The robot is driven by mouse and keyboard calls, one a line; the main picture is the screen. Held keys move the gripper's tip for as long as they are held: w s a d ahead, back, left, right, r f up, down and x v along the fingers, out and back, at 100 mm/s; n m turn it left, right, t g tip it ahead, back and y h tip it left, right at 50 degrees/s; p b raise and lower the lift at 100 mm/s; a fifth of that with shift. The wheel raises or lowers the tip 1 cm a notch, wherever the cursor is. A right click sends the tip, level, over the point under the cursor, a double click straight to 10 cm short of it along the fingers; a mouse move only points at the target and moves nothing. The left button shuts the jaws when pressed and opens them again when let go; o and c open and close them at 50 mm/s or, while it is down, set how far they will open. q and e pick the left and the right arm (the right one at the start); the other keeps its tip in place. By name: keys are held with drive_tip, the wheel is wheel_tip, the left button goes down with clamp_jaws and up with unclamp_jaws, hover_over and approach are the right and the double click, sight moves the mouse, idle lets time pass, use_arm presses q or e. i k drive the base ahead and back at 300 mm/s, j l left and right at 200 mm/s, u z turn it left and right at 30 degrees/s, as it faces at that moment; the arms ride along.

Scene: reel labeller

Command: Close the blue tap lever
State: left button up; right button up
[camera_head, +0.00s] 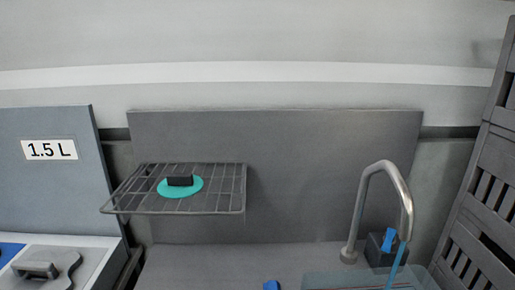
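A blue tap lever (389,240) sits on a dark block (376,251) at the lower right. It stands tilted beside the curved metal spout (381,166). A thin blue stream (398,262) runs down from below the spout's end toward a clear blue-tinted basin (340,280) at the bottom edge. Neither of my grippers shows in this view.
A wire rack (225,190) on the left holds a teal disc (193,192) with a black block on it. A panel labelled 1.5 L (50,185) stands far left. A dark slatted frame (480,190) rises at right. A small blue piece (271,285) shows at the bottom edge.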

sight(388, 239)
drive_tip(key=z, duration=1.05)
